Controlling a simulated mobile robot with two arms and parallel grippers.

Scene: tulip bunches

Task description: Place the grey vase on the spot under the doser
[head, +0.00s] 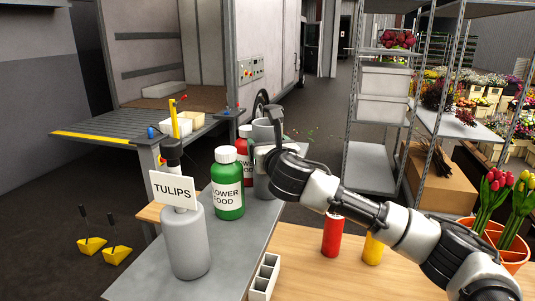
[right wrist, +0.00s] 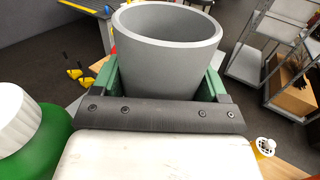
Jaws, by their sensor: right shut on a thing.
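The grey vase (head: 265,130) is an open-topped cylinder at the far part of the grey counter. My right gripper (head: 270,160) is shut on it, with the green fingers on either side of the vase (right wrist: 168,50) in the right wrist view. The vase looks upright; I cannot tell whether its base touches the counter. A tall grey container (head: 186,245) with a black neck and a "TULIPS" card (head: 174,191) stands at the front left; it may be the doser. I cannot make out a marked spot under it. My left gripper is not in view.
A green flower food bottle (head: 228,185) stands between the grey container and the vase, with a red bottle (head: 243,145) behind. A white divided holder (head: 264,277), a red can (head: 333,235) and a yellow can (head: 373,250) are nearer. Potted tulips (head: 500,210) stand at right.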

